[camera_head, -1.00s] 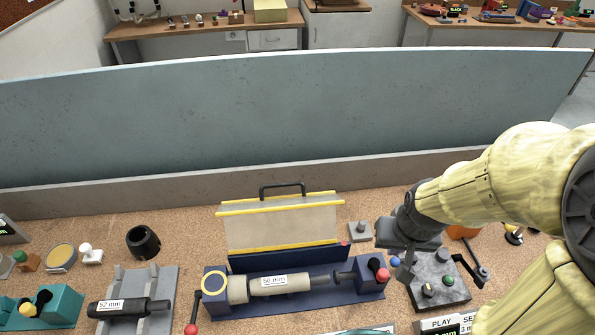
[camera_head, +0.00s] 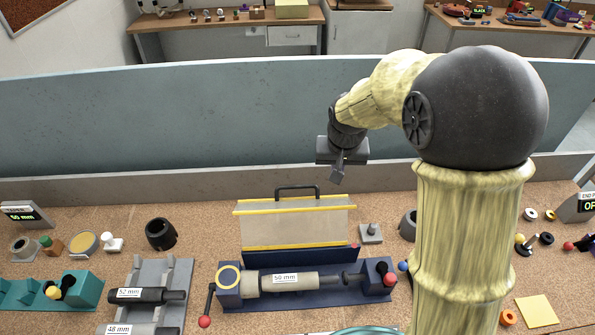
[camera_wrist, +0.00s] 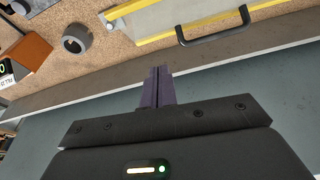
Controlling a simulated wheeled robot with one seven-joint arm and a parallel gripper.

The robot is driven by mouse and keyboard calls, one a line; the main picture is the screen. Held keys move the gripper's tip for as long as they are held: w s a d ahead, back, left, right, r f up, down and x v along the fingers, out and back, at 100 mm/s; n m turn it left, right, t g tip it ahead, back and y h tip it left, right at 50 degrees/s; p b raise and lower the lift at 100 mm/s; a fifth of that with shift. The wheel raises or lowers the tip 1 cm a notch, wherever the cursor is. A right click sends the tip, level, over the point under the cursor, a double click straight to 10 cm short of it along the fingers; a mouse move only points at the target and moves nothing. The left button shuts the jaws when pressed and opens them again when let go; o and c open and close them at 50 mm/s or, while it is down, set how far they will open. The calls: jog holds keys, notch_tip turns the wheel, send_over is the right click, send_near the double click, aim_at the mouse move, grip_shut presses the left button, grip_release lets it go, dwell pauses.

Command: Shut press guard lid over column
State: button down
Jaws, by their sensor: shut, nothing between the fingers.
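The press guard lid (camera_head: 293,222) is a clear panel with yellow edges and a dark handle (camera_head: 297,187) on its upper edge. It stands raised, tilted up behind the blue press base (camera_head: 322,298). The column (camera_head: 290,282), a beige cylinder labelled 50 mm, lies across the press, uncovered. My gripper (camera_head: 338,178) is shut and empty, above and to the right of the handle, near the back wall. In the wrist view its fingers (camera_wrist: 158,88) are together, apart from the lid handle (camera_wrist: 213,38) at upper right.
A grey-blue partition (camera_head: 180,125) with a low ledge runs behind the bench. A grey block with a post (camera_head: 371,234) stands right of the lid. A black ring (camera_head: 160,233) and a grey cradle (camera_head: 170,275) stand left. My arm hides part of the right bench.

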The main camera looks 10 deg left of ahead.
jog(key=w+a+r, duration=0.1)
jog(key=w+a, duration=0.2)
jog(key=a, duration=0.7)
jog(key=shift+a+r+n+p, duration=0.15)
jog(key=shift+r+n+p, duration=0.2)
jog(key=shift+n+p, duration=0.1)
jog(key=shift+w, duration=0.1)
notch_tip(320, 180, down, 9)
jog(key=p, duration=0.5)
jog(key=shift+s+f+p, duration=0.2)
jog(key=shift+s+p, duration=0.15)
jog(key=shift+s, duration=0.1)
jog(key=shift+w, duration=0.1)
